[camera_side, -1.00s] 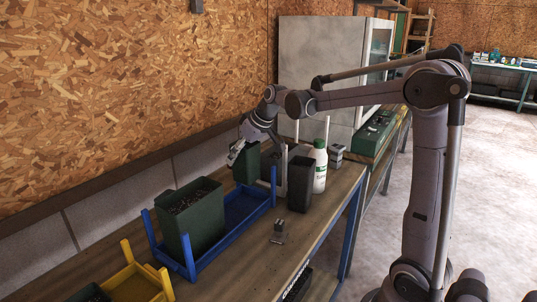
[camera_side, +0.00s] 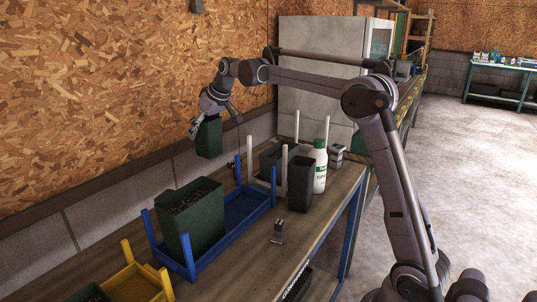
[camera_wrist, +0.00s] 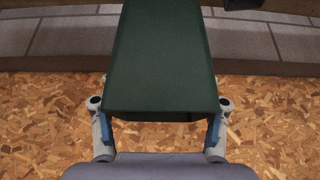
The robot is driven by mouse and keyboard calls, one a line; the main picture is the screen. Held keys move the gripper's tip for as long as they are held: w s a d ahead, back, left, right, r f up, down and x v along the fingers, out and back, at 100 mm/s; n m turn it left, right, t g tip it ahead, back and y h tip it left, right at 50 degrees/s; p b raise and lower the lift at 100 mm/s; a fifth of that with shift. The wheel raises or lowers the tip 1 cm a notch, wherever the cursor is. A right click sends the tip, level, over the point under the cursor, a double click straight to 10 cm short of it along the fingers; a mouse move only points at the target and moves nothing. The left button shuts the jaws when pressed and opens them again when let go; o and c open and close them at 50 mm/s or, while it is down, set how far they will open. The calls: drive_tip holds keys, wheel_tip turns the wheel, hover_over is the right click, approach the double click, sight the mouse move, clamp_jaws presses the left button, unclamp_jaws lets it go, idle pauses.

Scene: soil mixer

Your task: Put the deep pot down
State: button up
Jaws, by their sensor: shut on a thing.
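The deep pot, dark green and tapered (camera_side: 209,138), is held in the air in front of the chipboard wall, above the far end of the blue frame and apart from it. My gripper (camera_side: 199,124) is shut on the pot from above. In the wrist view the pot (camera_wrist: 160,60) fills the middle, with a finger of my gripper (camera_wrist: 160,112) on each side of it. The pot's inside is hidden in both views.
A larger green pot of soil (camera_side: 193,225) stands in the blue frame (camera_side: 210,250), whose far part is bare. Beyond are white posts (camera_side: 284,165), a black pot (camera_side: 300,185) and a white bottle (camera_side: 320,172). A yellow frame (camera_side: 130,280) is nearest. The bench front is mostly clear.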

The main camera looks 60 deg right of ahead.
drive_tip(key=shift+w+a+f, duration=0.25)
drive_tip(key=shift+w+f, duration=0.35)
drive_tip(key=shift+f, duration=2.05)
drive_tip(key=shift+w+a+f, duration=0.2)
drive_tip(key=shift+w+f, duration=0.35)
drive_tip(key=shift+f, duration=2.15)
drive_tip(key=shift+w+a+f, duration=0.25)
drive_tip(key=shift+w+f, duration=0.35)
drive_tip(key=shift+f, duration=2.05)
drive_tip(key=shift+f, duration=0.15)
drive_tip(key=o, duration=1.2)
